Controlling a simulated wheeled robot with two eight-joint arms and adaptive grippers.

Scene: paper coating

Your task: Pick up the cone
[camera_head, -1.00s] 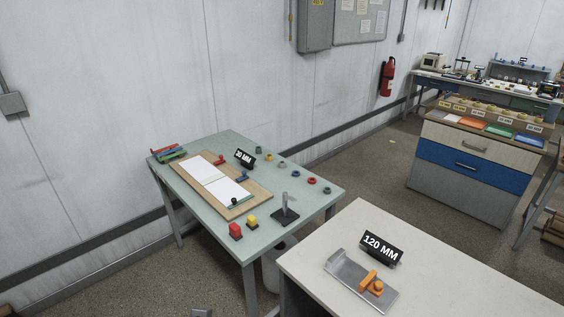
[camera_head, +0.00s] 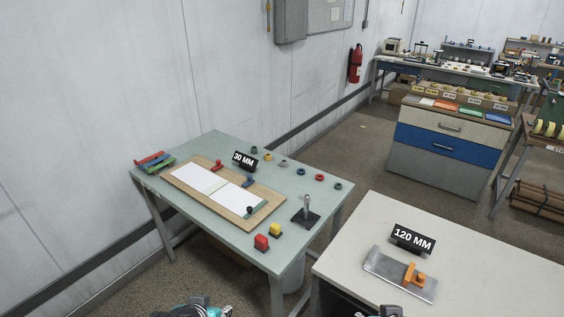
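I cannot clearly make out a cone. Any of these could be too small to judge in shape. Only teal and black parts of my arms show at the bottom edge, left and right of centre. The fingers of both grippers are out of view.
A wooden board (camera_head: 262,210) with white sheets lies on the green table. A pale table (camera_head: 480,265) at right carries a metal plate (camera_head: 385,267) and a "120 MM" sign (camera_head: 413,240). A drawer cabinet (camera_head: 440,160) stands behind, with open floor before it.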

